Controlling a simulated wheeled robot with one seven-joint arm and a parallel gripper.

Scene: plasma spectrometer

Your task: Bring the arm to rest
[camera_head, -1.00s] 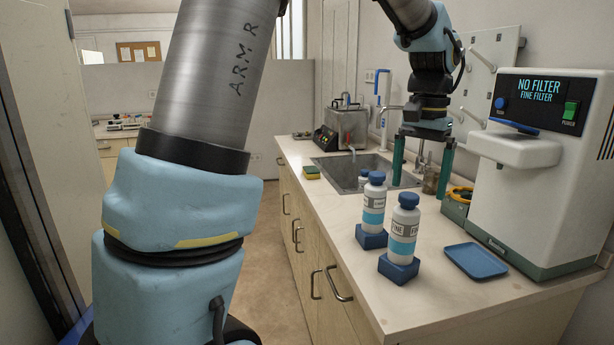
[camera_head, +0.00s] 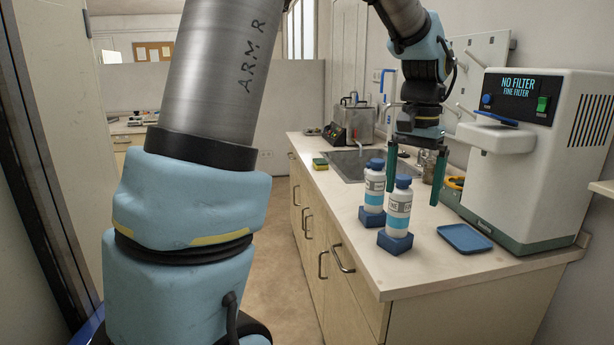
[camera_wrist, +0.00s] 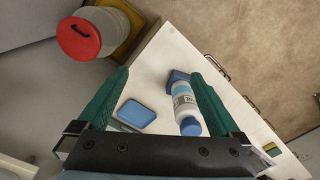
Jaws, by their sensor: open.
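My arm reaches over the lab counter, with my gripper (camera_head: 415,180) pointing down above it. The two green fingers are apart with nothing held between them. In the wrist view my gripper (camera_wrist: 155,95) also shows spread fingers. Two white bottles with blue caps stand upright in blue bases: a rear bottle (camera_head: 374,190) and a front bottle (camera_head: 397,212). The fingers hang behind and above them, apart from them as far as I can tell. In the wrist view one bottle (camera_wrist: 184,103) shows near the right finger.
The spectrometer (camera_head: 535,150) stands at right, its screen reading "NO FILTER / FINE FILTER". A blue tray (camera_head: 464,239) lies before it. A sink (camera_head: 350,165), a sponge (camera_head: 320,164) and a metal bath (camera_head: 357,123) are behind. A red-lidded container (camera_wrist: 78,38) shows in the wrist view.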

